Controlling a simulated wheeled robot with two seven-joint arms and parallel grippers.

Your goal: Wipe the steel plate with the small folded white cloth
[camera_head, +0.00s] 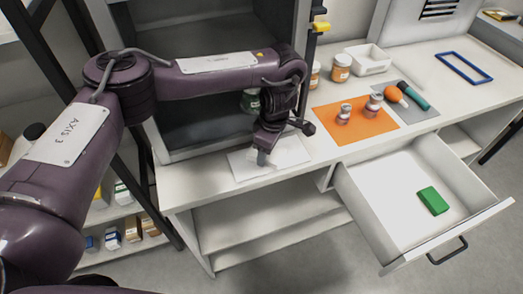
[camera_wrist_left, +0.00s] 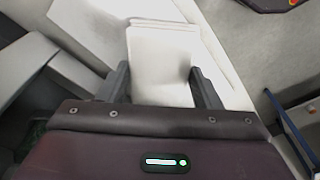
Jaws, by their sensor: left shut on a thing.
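The steel plate (camera_head: 241,168) lies flat near the front edge of the table and looks pale grey. My left gripper (camera_head: 263,157) points down over it. The small folded white cloth (camera_wrist_left: 160,62) is between the two fingers of my left gripper (camera_wrist_left: 160,88) in the left wrist view, and the gripper is shut on it. In the head view the cloth is hard to tell from the pale plate, and the gripper partly hides it. Whether the cloth touches the plate is not clear. My right gripper is not in view.
Right of the plate lies an orange mat (camera_head: 352,129) with small metal weights on it. Behind it are jars and a white tray (camera_head: 367,60). A grey mat (camera_head: 412,112) holds tools. An open drawer (camera_head: 400,190) with a green block (camera_head: 433,201) sticks out in front.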

